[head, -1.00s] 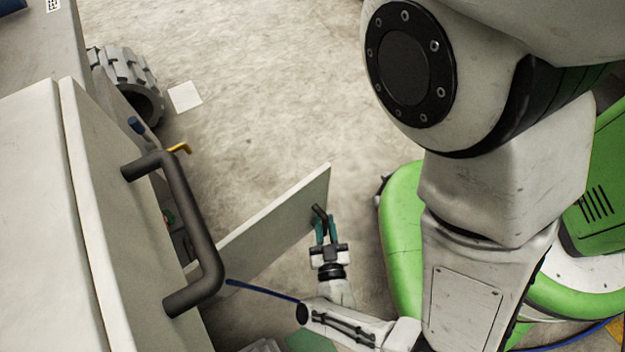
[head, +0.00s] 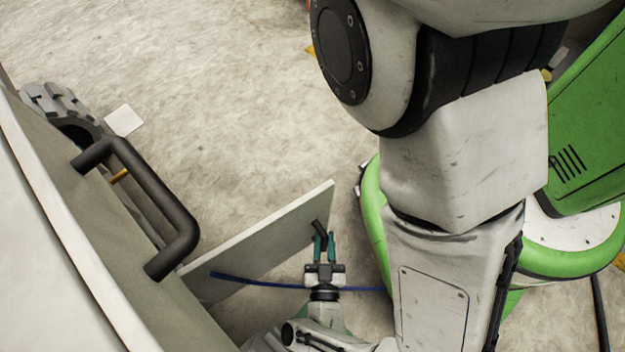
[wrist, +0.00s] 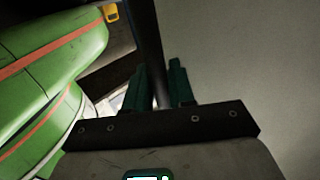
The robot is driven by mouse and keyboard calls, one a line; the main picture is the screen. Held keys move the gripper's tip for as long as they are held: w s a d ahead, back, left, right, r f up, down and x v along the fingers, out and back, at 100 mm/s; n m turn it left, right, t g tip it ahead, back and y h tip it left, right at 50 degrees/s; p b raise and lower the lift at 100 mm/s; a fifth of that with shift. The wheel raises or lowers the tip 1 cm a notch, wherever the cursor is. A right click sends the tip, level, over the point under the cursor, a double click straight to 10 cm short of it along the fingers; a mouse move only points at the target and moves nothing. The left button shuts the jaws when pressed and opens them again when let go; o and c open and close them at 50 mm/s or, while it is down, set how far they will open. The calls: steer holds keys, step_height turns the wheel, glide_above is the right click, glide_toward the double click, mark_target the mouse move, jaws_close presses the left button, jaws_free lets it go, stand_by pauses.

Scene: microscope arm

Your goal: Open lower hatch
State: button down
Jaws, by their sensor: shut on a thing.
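The lower hatch (head: 262,243) is a light grey panel standing swung out from the cabinet, well open. Its small dark handle (head: 319,229) is near the free edge. My gripper (head: 324,246) is shut on this handle, with its teal fingers on either side of it. In the wrist view the dark handle bar (wrist: 149,45) runs up from between the fingers (wrist: 158,88), beside the pale hatch face (wrist: 245,60). The fingers hide part of the handle.
The cabinet's upper door has a large dark handle (head: 178,215) at left. A blue cable (head: 255,282) crosses near the hatch and my gripper. A treaded wheel (head: 62,112) and a white square (head: 123,120) lie beyond. The floor (head: 230,90) behind the hatch is mostly clear.

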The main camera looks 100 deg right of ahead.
steer(key=c, duration=1.1)
jaws_free()
steer(key=shift+a, duration=0.15)
steer(key=v, duration=0.6)
steer(key=shift+w+a, duration=0.25)
steer(key=shift+a, duration=0.35)
